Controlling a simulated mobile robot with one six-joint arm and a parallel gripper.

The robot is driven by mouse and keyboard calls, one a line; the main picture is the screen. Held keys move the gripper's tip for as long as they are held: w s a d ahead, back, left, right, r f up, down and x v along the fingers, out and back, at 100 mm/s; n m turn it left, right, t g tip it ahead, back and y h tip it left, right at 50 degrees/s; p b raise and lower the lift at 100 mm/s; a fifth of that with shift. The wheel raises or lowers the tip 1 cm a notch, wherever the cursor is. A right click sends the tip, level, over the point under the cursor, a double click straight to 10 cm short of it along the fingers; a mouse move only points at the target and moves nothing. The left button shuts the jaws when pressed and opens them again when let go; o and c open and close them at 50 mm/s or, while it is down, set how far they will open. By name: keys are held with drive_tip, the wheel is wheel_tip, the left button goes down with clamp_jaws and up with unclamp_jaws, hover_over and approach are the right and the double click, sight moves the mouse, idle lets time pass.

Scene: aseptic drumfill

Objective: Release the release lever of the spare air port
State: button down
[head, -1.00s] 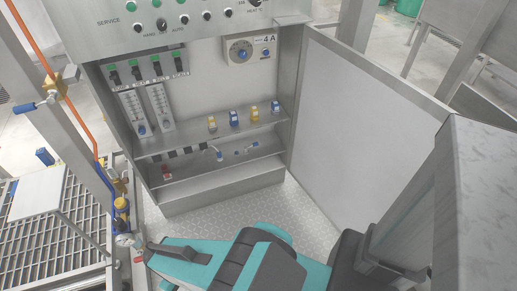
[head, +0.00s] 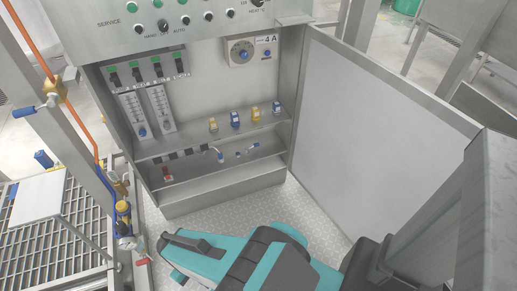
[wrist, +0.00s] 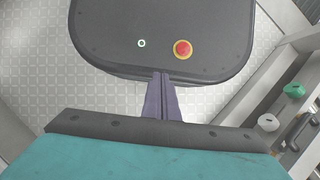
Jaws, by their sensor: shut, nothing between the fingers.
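An open steel cabinet (head: 222,192) stands ahead in the head view. Its shelf carries a row of small blue and yellow fittings, including a blue one (head: 235,119) and a yellow one (head: 213,124). Below them are two small blue-ended hose pieces (head: 215,152) and a red part (head: 167,173). No readable label tells me which is the spare air port, and I cannot make out its release lever. My gripper (wrist: 162,97) is shut and empty in the wrist view, with its fingers together. It is apart from the cabinet fittings.
The cabinet door (head: 365,120) stands open at the right. Pipework with a red-handled valve (head: 141,262) and a grating (head: 50,235) are at the left. Clear tread-plate floor (head: 235,212) lies before the cabinet. My base, with a red button, fills the wrist view's top.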

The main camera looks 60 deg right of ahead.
drive_tip(key=shift+w+d, duration=0.1)
drive_tip(key=w+d+f+m+t+y+b, duration=0.2)
drive_tip(key=w+d+f+m+t+b, duration=0.2)
drive_tip(key=w+d+m+b, duration=0.65)
drive_tip(key=w+d+r+m+t+b, duration=0.1)
drive_tip(key=w+d+m+t+b, duration=0.1)
drive_tip(key=w+d, duration=0.5)
drive_tip(key=w+d+r+m+t+b, duration=0.1)
drive_tip(key=w+d+t+b, duration=0.15)
drive_tip(key=d, duration=0.85)
drive_tip(key=d+r+m+t+h+b, duration=0.1)
drive_tip(key=d+r+m+h+b, duration=0.15)
drive_tip(key=d, duration=0.75)
drive_tip(key=d+r+m+t+h+b, duration=0.1)
drive_tip(key=d+m+b, duration=0.25)
drive_tip(key=d, duration=0.65)
drive_tip(key=s+d+r+m+h+b, duration=0.1)
drive_tip(key=s+d+r+m, duration=0.1)
drive_tip(key=d, duration=0.3)
drive_tip(key=s+d+r+m+t+h+b, duration=0.1)
drive_tip(key=s+d+r+m, duration=0.1)
drive_tip(key=s+d, duration=0.2)
drive_tip(key=s+d+r+m+h+b, duration=0.1)
drive_tip(key=s+d+r+m, duration=0.1)
drive_tip(key=d, duration=0.5)
drive_tip(key=shift+s+d+r+b, duration=0.2)
drive_tip(key=shift+s+r+b, duration=0.15)
drive_tip(key=shift+s, duration=0.45)
